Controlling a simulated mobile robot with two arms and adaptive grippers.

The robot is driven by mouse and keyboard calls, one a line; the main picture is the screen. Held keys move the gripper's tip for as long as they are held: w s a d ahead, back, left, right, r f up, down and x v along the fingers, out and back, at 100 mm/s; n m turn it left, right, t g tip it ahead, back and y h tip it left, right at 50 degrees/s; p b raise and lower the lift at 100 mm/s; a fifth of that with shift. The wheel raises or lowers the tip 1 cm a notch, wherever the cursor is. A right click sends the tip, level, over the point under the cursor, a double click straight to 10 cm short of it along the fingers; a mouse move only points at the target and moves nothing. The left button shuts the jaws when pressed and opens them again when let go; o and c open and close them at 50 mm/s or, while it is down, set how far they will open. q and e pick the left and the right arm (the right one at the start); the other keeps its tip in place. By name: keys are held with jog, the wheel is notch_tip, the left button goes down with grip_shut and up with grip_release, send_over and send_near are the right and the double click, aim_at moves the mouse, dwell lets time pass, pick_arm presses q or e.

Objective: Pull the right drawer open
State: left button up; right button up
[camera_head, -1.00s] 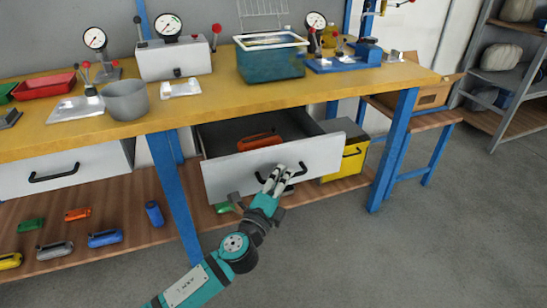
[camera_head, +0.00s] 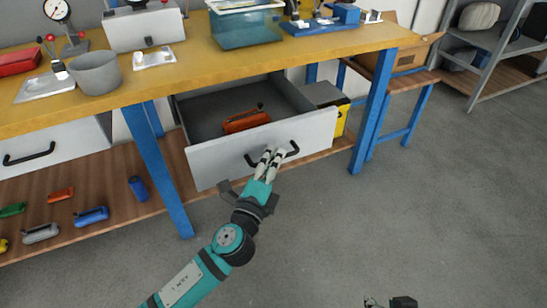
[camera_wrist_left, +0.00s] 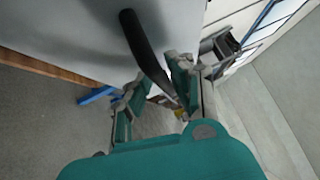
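The right drawer (camera_head: 222,160) has a white front and a grey inside, and stands well out from under the yellow workbench. A red-orange tool-like object (camera_head: 246,121) lies in it. My left gripper (camera_head: 271,158) is at the black bar handle (camera_head: 293,149) on the drawer front, its fingers close together around the bar. In the left wrist view the handle (camera_wrist_left: 145,50) runs between the two fingers of the left gripper (camera_wrist_left: 158,78). A small dark part at the bottom edge of the head view looks like my right gripper (camera_head: 390,302), mostly cut off.
A blue table leg (camera_head: 162,170) stands left of the drawer, another (camera_head: 377,110) to its right. A yellow box (camera_head: 342,119) sits beside the drawer. The wooden lower shelf (camera_head: 110,205) holds several coloured objects. The left drawer (camera_head: 60,150) is shut. Floor in front is clear.

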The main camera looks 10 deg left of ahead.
pick_arm(q)
jog(key=shift+o, duration=1)
jog(key=shift+r, duration=0.1)
jog(key=v, duration=1.2)
